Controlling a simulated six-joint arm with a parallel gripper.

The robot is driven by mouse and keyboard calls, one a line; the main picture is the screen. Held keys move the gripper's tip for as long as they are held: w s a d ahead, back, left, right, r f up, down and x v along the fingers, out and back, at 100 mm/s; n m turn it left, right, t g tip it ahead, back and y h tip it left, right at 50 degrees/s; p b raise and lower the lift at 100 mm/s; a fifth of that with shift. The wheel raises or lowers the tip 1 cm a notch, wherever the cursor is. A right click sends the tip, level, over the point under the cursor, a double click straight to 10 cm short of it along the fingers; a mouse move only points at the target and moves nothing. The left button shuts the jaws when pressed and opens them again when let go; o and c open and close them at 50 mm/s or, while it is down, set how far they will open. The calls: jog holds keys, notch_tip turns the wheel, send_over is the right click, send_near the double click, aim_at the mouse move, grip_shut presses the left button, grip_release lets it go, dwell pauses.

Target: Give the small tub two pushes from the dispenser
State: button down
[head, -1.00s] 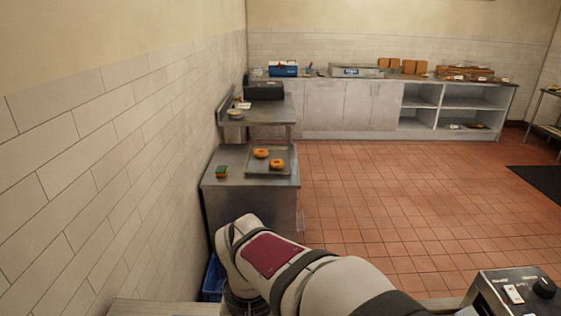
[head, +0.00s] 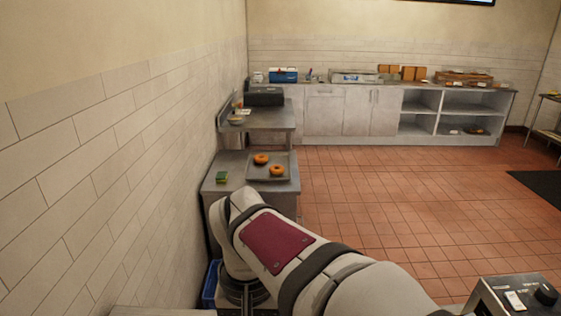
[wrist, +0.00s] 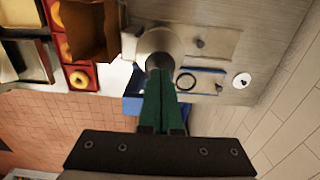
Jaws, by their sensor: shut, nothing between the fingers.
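My gripper (wrist: 160,73) shows in the wrist view with its two green fingers together and nothing between them. Its tips overlap the near edge of a round metal vessel (wrist: 160,45); I cannot tell whether they touch it. I cannot tell if this vessel is the dispenser. Beside it on the metal counter lie a dark ring (wrist: 186,82) and a small white disc with a dark centre (wrist: 242,80). Neither can be made out for sure as the small tub. In the head view my arm hides the gripper, and no dispenser is clearly seen.
In the wrist view, red trays (wrist: 84,80) with bagels and a brown box (wrist: 93,28) are at the upper left, and a blue bin is below the counter. In the head view, a metal tray (head: 285,158) holds two bagels, with a green sponge (head: 222,177) to its left.

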dwell(0.4)
notch_tip(320, 180, up, 6)
dwell(0.4)
jog(key=s+d+f+m+y, duration=0.1)
jog(key=s+d+f+m, duration=0.1)
jog(key=s+d+f, duration=0.3)
jog(key=s+d+f+m, duration=0.3)
jog(key=s+d+f, duration=0.2)
jog(key=s, duration=0.5)
jog(key=shift+s+d+f+m+y, duration=0.15)
jog(key=shift+s+d+m+y, duration=0.15)
jog(key=shift+s+y, duration=0.1)
